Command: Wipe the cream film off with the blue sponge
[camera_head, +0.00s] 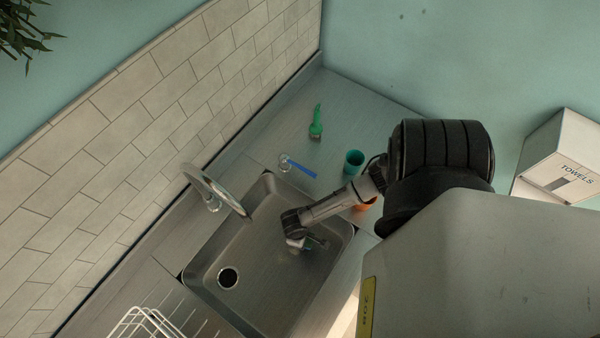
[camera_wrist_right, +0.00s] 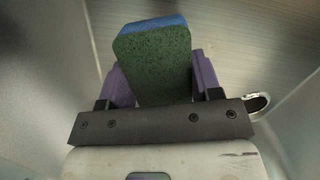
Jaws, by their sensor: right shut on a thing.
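The blue sponge (camera_wrist_right: 153,62) has a dark green scouring face and a blue body that shows along its far edge. My right gripper (camera_wrist_right: 160,80) is shut on it, with one purple finger at each side. In the head view my right gripper (camera_head: 303,243) is down inside the steel sink (camera_head: 258,252), towards its right end. The sponge is too small and dark to make out clearly there. I cannot make out the cream film in either view; the arm and sponge cover part of the sink floor. My left gripper is not in view.
The tap (camera_head: 214,190) arches over the sink's back edge. The drain (camera_head: 228,277) is at the sink's lower left. A green brush (camera_head: 316,124), a blue-handled tool (camera_head: 301,168), a teal cup (camera_head: 354,161) and an orange item (camera_head: 364,206) stand around the sink. A white rack (camera_head: 143,323) is at bottom left.

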